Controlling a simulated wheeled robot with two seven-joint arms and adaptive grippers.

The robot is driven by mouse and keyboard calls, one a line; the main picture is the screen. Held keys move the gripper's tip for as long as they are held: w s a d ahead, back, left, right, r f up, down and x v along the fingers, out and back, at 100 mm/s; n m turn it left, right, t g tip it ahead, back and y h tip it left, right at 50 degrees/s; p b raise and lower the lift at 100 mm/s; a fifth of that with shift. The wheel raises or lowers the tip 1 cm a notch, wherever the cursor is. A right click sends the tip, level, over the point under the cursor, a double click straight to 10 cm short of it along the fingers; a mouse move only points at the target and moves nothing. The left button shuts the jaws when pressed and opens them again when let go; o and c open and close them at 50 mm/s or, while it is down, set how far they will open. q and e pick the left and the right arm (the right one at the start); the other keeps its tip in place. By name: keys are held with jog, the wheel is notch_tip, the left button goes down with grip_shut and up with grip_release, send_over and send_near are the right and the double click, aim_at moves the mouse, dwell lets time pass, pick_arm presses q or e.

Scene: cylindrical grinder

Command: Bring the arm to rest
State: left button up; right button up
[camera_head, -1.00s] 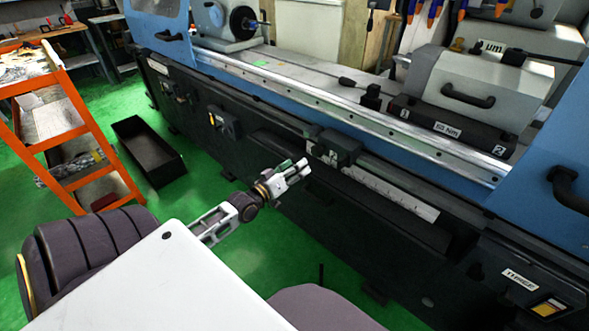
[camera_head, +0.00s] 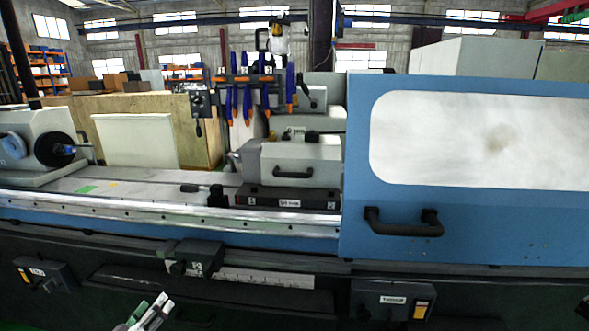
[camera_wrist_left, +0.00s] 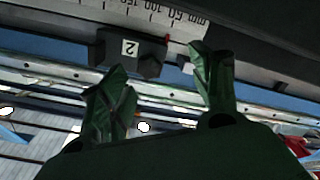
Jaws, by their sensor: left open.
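My left gripper (camera_head: 152,312) shows at the bottom of the head view, in front of the dark lower face of the cylindrical grinder (camera_head: 300,240). Its fingers are apart and nothing is between them. In the left wrist view the two fingers (camera_wrist_left: 160,90) stand apart, with the grinder's block marked 2 (camera_wrist_left: 130,52) and a millimetre scale (camera_wrist_left: 165,15) beyond them. I cannot tell from the pictures how far the fingers are from the machine. Most of my left arm lies below the head view's edge. My right gripper is not in view.
The grinder's blue door (camera_head: 360,220) with a black handle (camera_head: 403,224) fills the right side. A dark block (camera_head: 195,255) and a control box (camera_head: 392,300) stick out from the front. A wooden crate (camera_head: 120,115) stands behind the machine.

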pick_arm(q)
jog(key=s+f+m+g+y+p, duration=0.1)
jog(key=s+f+g+p, duration=0.45)
jog(key=f, duration=0.85)
jog(key=s+f+m+g+y+p, duration=0.1)
jog(key=s+f+g+p, duration=0.2)
jog(key=s+f+p, duration=0.55)
jog(key=s+d+f+m+g+p, duration=0.2)
jog(key=s+d+f, duration=0.3)
jog(key=s, duration=0.5)
jog(key=s+d+f+m+g+p, duration=0.2)
jog(key=s+d+f, duration=0.3)
jog(key=s, duration=0.6)
jog(key=s+d+f+m+g+h+p, duration=0.1)
jog(key=s+d+f+g+p, duration=0.3)
jog(key=s, duration=0.6)
jog(key=shift+s+d+f+m, duration=0.35)
jog(key=shift+d+f+m, duration=0.15)
jog(key=shift+d, duration=0.15)
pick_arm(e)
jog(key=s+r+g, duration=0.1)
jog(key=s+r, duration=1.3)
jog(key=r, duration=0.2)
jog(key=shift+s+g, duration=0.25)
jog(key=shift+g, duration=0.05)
